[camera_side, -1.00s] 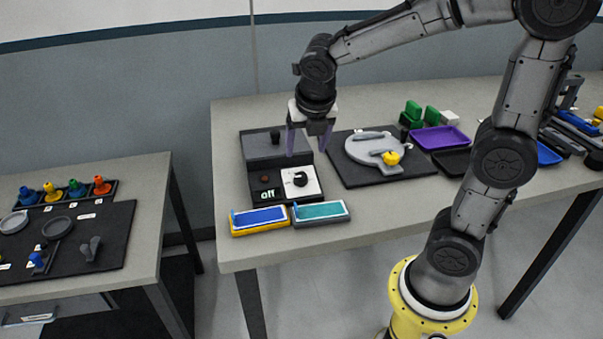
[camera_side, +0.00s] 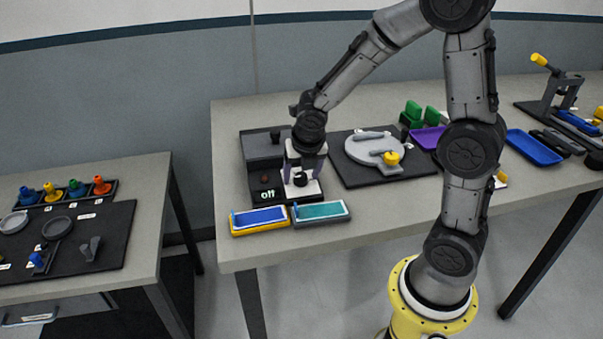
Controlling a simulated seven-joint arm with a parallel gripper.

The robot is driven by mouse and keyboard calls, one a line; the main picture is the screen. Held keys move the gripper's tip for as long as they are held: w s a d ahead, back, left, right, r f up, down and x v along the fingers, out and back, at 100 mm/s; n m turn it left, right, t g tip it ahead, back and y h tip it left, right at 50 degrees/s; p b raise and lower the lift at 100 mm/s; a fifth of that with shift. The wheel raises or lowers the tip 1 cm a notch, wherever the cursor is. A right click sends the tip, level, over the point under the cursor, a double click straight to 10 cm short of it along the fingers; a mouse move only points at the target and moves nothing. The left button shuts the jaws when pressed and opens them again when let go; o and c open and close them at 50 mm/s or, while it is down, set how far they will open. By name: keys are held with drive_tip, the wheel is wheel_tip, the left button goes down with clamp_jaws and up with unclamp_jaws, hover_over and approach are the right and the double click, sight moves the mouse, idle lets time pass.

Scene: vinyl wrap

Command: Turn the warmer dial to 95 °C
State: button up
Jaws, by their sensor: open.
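The warmer (camera_side: 257,178) is a dark box near the left end of the main table. The black dial (camera_side: 300,179) sits on a white plate (camera_side: 312,191) at the panel's right. Whether the fingers touch the dial cannot be told. The dial's pointer is partly hidden by the gripper.
A dark mat (camera_side: 352,178) with a round grey fixture (camera_side: 372,149) is just to the right. A purple tray (camera_side: 425,138) and blue tray (camera_side: 534,148) lie further right.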

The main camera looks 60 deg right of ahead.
clamp_jaws()
